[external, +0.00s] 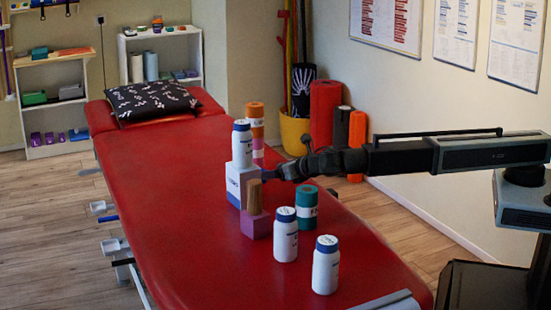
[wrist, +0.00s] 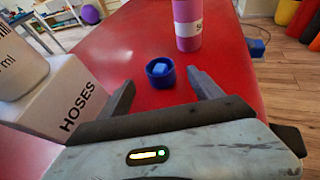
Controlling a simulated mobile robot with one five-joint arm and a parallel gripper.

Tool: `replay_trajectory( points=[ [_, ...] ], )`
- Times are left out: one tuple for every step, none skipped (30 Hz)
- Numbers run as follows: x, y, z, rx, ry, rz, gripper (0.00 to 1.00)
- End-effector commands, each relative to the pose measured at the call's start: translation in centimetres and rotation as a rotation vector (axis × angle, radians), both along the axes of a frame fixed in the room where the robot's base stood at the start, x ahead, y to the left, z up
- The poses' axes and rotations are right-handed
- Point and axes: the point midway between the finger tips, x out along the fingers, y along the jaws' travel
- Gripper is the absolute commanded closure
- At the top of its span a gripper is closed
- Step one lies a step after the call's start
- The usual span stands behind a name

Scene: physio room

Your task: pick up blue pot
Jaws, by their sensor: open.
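The blue pot (wrist: 152,80) is a small round dark-blue cup on the red table, with a lighter blue block showing inside it. In the wrist view it sits between and just beyond the fingertips of my gripper (wrist: 164,88). The gripper is open, with one finger on each side, and nothing is held. In the external view my gripper (external: 278,173) is low over the table, to the right of the white box. I cannot make out the pot clearly in that view.
A white box (wrist: 72,103) marked HOSES, with a white bottle (wrist: 15,62) on top, stands close left. A pink roll (wrist: 187,28) stands beyond the pot. A purple block (external: 256,224), teal roll (external: 306,209) and two white bottles (external: 325,268) stand on the red table (external: 180,200).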

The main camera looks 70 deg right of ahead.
Motion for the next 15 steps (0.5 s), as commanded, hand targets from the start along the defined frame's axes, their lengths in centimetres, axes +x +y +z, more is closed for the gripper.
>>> replay_trajectory(
  points=[
    [0.4, -0.2, -0.3, 0.0, 0.0, -0.001, 0.25],
    [0.8, -0.3, -0.5, 0.0, 0.0, -0.001, 0.25],
    [1.2, -0.5, -0.7, 0.001, -0.001, -0.002, 0.25],
    [1.6, -0.6, -0.9, 0.001, -0.001, -0.002, 0.25],
    [1.9, -0.8, -1.1, 0.002, 0.0, -0.002, 0.25],
    [2.1, -1.0, -1.1, 0.002, 0.0, -0.003, 0.25],
    [2.2, -1.0, -1.1, 0.002, 0.0, -0.003, 0.25],
    [2.2, -1.1, -1.0, 0.001, 0.0, -0.003, 0.25],
    [2.2, -1.1, -1.1, 0.002, 0.0, -0.003, 0.25],
    [2.4, -1.1, -1.2, 0.002, 0.0, -0.003, 0.25],
    [2.6, -1.2, -1.4, 0.002, 0.0, -0.003, 0.25],
    [3.0, -1.4, -1.8, 0.002, 0.001, -0.004, 0.25],
    [3.4, -1.5, -2.1, 0.002, 0.001, -0.004, 0.25],
    [3.8, -1.6, -2.4, 0.002, 0.001, -0.004, 0.25],
    [4.4, -1.8, -2.8, 0.003, 0.001, -0.003, 0.25]
  ],
)
